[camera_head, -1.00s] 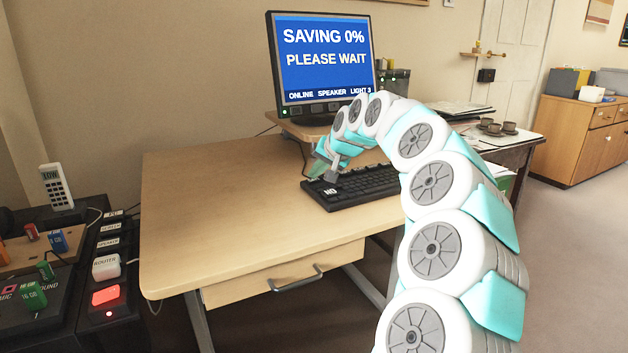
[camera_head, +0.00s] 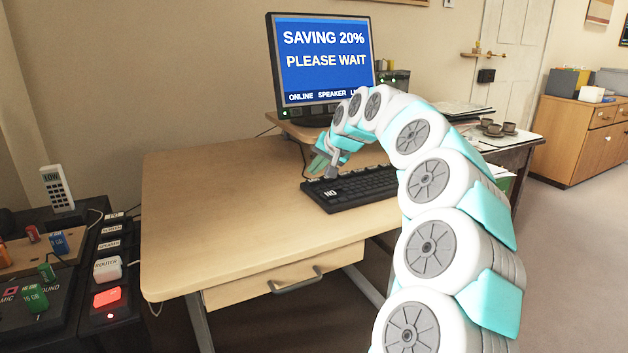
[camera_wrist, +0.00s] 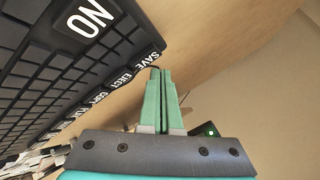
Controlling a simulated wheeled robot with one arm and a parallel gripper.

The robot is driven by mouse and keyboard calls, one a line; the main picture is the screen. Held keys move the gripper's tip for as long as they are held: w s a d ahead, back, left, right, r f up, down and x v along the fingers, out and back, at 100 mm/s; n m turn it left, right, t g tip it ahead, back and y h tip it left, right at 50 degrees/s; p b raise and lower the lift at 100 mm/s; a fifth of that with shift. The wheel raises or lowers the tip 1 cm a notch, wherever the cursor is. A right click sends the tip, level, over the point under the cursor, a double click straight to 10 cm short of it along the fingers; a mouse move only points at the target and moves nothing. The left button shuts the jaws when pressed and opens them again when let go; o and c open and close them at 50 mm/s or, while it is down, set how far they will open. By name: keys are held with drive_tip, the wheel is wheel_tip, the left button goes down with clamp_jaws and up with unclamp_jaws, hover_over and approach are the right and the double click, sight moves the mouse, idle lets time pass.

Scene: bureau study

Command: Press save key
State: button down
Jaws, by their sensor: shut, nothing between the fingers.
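The black keyboard (camera_head: 362,188) lies on the desk, with a key marked NO at its near left corner. In the wrist view, the save key (camera_wrist: 141,59) is at the end of a row of labelled keys, beside EJECT (camera_wrist: 122,79). My gripper (camera_wrist: 160,72) is shut and empty, its green fingertips close to the save key. I cannot tell whether they touch it. In the head view, my gripper (camera_head: 320,166) is above the keyboard's far left end. The monitor (camera_head: 322,62) reads "SAVING 20% PLEASE WAIT".
The wooden desk (camera_head: 220,205) is clear left of the keyboard.

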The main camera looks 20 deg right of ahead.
sight(316, 185)
drive_tip(key=shift+r+p, duration=1.2)
drive_tip(key=shift+r, duration=1.3)
